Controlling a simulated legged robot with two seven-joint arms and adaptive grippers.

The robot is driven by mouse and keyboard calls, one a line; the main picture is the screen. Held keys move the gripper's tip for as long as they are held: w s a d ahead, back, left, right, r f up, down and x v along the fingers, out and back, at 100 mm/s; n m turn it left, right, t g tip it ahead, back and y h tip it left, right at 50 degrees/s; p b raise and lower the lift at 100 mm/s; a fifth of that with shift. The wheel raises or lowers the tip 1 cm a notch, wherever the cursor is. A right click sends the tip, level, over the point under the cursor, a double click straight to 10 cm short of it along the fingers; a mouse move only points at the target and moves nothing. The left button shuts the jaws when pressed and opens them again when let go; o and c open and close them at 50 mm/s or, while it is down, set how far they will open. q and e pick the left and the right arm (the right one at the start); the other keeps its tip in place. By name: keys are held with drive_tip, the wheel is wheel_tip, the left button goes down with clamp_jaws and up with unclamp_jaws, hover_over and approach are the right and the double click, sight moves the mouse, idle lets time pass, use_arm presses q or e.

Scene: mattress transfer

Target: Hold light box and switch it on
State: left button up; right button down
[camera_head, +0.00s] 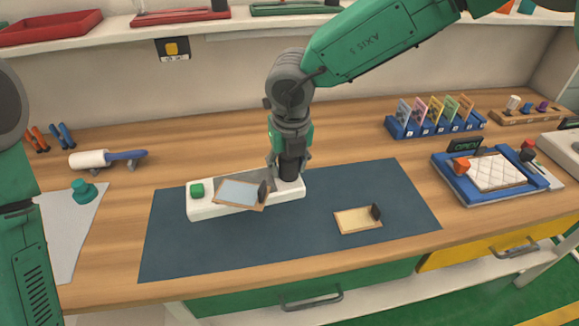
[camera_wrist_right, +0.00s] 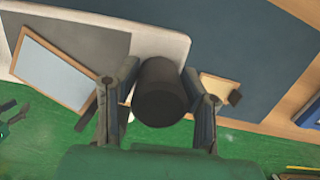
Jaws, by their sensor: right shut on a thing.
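The white light box (camera_head: 207,207) lies on the dark blue mat, with a green button (camera_head: 197,190) at its left end. A dark cylindrical handle (camera_head: 290,168) stands at its right end. My right gripper (camera_head: 290,160) is shut on that handle from above. In the right wrist view the handle (camera_wrist_right: 162,92) sits between the two fingers, with the white box edge (camera_wrist_right: 160,42) behind it. A wood-framed pale blue screen (camera_head: 238,192) with a black grip lies tilted over the box's middle. My left arm shows at the left edge; its gripper is out of view.
A small framed yellowish screen (camera_head: 357,219) lies on the mat (camera_head: 330,190) to the right. A blue tray (camera_head: 450,181) with a white quilted pad stands farther right. A rack of coloured frames (camera_head: 432,127) is behind. A roller (camera_head: 92,159) lies at the left.

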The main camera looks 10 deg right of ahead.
use_arm(q)
drive_tip(key=shift+a+f, duration=0.1)
drive_tip(key=shift+a, duration=0.05)
use_arm(e)
drive_tip(key=shift+a, duration=0.15)
